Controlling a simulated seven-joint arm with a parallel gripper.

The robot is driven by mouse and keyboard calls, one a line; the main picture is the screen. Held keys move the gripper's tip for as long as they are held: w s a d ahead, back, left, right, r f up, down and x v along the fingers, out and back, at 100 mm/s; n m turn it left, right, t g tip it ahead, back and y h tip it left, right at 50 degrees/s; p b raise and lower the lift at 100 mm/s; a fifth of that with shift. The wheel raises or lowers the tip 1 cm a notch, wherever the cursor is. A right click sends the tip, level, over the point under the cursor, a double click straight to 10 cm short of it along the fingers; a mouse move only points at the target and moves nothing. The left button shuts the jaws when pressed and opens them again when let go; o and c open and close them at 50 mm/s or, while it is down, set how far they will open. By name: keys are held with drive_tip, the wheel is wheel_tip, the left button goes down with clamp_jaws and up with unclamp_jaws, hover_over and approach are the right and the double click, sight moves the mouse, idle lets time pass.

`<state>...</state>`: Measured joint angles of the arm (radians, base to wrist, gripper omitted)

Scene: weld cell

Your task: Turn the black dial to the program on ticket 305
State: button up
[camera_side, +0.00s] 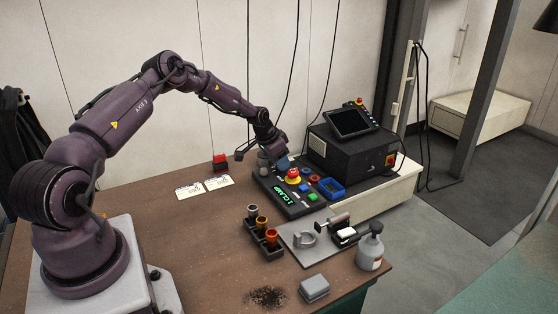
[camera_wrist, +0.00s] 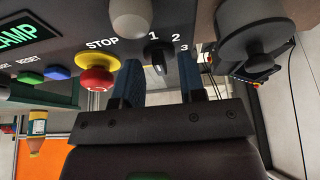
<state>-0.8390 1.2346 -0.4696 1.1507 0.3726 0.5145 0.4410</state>
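The black dial (camera_wrist: 157,56) sits on the dark control panel among the printed numbers 1, 2 and 3. A pale mark shows on the dial's top edge, near the 1 and 2; I cannot tell its exact setting. My gripper (camera_wrist: 162,76) is open, its blue fingers on either side of the dial with a gap each side. In the side view my gripper (camera_side: 283,161) is at the panel's far end and hides the dial. Two white tickets (camera_side: 190,191) and (camera_side: 218,182) lie on the brown table; their print is too small to read.
A red stop button (camera_wrist: 97,80) on yellow, a grey rounded knob (camera_wrist: 131,18) and a large dark grey round part (camera_wrist: 252,36) stand close to the dial. A black box (camera_side: 345,152) with a screen is behind the panel. The table's left middle is clear.

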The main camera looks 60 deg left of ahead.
clamp_jaws()
drive_tip(key=shift+m, duration=0.3)
drive_tip(key=m, duration=0.1)
drive_tip(key=m+h, duration=0.1)
drive_tip(key=m, duration=0.1)
drive_tip(key=shift+a+h, duration=0.2)
drive_tip(key=shift+h, duration=0.1)
drive_tip(key=m, duration=0.2)
drive_tip(key=m+g+h, duration=0.1)
drive_tip(key=m, duration=0.2)
drive_tip(key=shift+w+a+h, duration=0.1)
drive_tip(key=shift+w+h, duration=0.05)
drive_tip(key=shift+h, duration=0.15)
unclamp_jaws()
